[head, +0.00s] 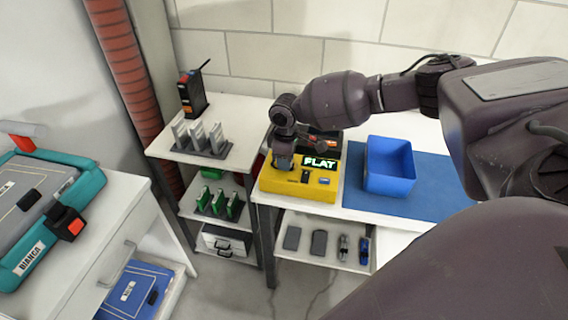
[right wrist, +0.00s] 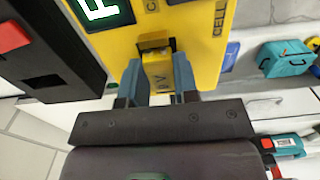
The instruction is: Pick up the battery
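The battery (right wrist: 158,76), a small yellow block with dark lettering, sits at the yellow tester (head: 298,182) and shows between my right gripper's fingers in the right wrist view. The tester's lit display (head: 320,163) reads FLAT. My right gripper (right wrist: 158,82) reaches down onto the tester's left part. Its two blue-grey fingers lie against both sides of the battery, with no clear gap. In the head view my right gripper (head: 283,160) hides the battery. My left gripper is not in view.
A blue bin (head: 390,166) stands on a blue mat (head: 430,188) right of the tester. A rack of grey plates (head: 203,142) and a black radio (head: 191,92) stand to the left. Several small devices lie on the shelf (head: 326,262) below. A teal case (head: 50,205) is on the left cabinet.

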